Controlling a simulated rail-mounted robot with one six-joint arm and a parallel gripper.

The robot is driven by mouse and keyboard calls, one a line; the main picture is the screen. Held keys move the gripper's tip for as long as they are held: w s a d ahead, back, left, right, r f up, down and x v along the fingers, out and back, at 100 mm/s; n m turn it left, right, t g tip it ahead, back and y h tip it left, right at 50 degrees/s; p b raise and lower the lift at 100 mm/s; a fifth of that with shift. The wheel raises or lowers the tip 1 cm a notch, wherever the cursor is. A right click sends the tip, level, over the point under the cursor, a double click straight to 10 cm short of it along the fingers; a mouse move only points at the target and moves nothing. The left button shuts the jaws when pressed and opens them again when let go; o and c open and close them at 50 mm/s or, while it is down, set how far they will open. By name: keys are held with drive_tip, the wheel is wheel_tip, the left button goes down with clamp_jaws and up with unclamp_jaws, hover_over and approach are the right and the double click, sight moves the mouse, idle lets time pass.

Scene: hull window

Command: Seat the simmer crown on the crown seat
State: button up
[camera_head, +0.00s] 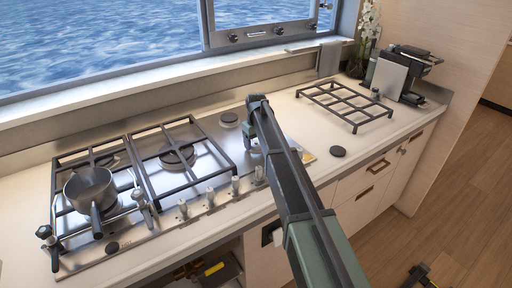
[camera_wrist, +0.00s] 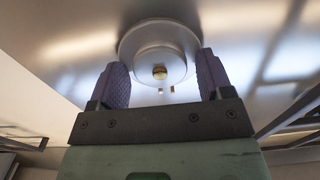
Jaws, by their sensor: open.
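In the wrist view a round, stepped, pale metal piece (camera_wrist: 160,40) with a brass centre sits on a steel surface. I cannot tell whether it is the simmer crown, the bare crown seat, or the crown on its seat. My gripper (camera_wrist: 162,72) is open, its two purple-grey fingers apart at the lower left and lower right of this piece, with nothing clearly held. In the head view my arm covers most of the hob's right end, and the gripper is largely hidden behind it.
Two grates (camera_head: 187,160) stand on the hob, with a saucepan (camera_head: 91,189) on the left one. Another grate (camera_head: 345,103) lies on the counter at right. A dark disc (camera_head: 338,151) lies on the counter right of my arm. A coffee machine (camera_head: 402,72) stands behind.

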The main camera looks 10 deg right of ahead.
drive_tip(key=shift+r, duration=0.1)
drive_tip(key=shift+r+p, duration=1.65)
drive_tip(key=shift+p, duration=0.05)
drive_tip(key=shift+o, duration=0.2)
drive_tip(key=o, duration=0.5)
drive_tip(key=shift+c, duration=0.2)
drive_tip(key=c, duration=0.5)
drive_tip(key=shift+r, duration=0.1)
